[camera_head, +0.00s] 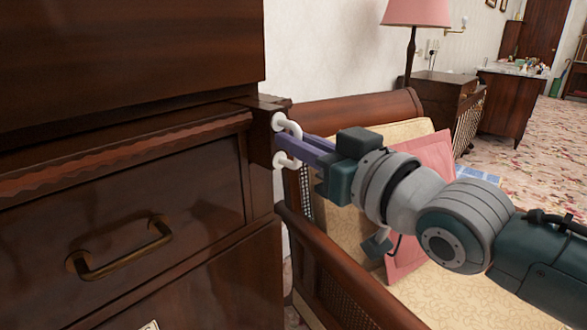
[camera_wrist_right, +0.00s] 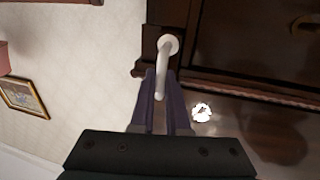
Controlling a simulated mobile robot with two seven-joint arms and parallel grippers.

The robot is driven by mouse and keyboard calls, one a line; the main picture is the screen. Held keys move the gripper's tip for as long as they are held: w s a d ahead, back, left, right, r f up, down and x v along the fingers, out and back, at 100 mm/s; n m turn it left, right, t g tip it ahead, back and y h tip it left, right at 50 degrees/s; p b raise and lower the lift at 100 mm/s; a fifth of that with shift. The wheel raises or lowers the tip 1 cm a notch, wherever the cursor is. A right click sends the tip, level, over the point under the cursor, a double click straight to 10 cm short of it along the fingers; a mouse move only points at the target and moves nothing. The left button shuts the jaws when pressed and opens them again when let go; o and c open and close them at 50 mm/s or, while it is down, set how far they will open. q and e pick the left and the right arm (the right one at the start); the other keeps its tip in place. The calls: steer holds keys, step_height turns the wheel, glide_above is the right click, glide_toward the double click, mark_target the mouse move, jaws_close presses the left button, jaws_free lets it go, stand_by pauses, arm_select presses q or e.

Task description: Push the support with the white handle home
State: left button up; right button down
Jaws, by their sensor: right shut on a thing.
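The support (camera_head: 266,128) is a dark wooden piece at the right front corner of the cabinet, between the upper part and the drawer section. Its white handle (camera_head: 291,124) is a curved bar on the support's end. My right gripper (camera_head: 292,143) reaches in from the right with its purple fingers at the handle, shut on it. In the right wrist view the white handle (camera_wrist_right: 163,68) runs down between the two fingers (camera_wrist_right: 160,88). The support sticks out a little past the drawer front. My left gripper is not in view.
The cabinet's drawer (camera_head: 120,225) has a brass handle (camera_head: 120,250) and is shut. A sofa (camera_head: 375,110) with a pink cushion (camera_head: 436,155) stands close behind and below my right arm. A lamp (camera_head: 415,14) and a side table (camera_head: 440,90) stand farther back.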

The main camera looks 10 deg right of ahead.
mark_target(272, 133)
steer(key=b+x, duration=0.1)
steer(key=x, duration=0.1)
steer(key=b+x, duration=0.1)
steer(key=x, duration=0.1)
steer(key=shift+a, duration=0.45)
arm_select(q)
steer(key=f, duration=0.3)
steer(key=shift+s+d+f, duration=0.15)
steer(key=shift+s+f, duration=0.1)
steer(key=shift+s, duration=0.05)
arm_select(e)
steer(key=shift+f, duration=0.1)
steer(key=c, duration=1.1)
jaws_free()
steer(key=shift+w+a, duration=0.1)
steer(key=shift+o, duration=0.9)
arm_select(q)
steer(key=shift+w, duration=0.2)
arm_select(e)
steer(key=shift+r, duration=0.2)
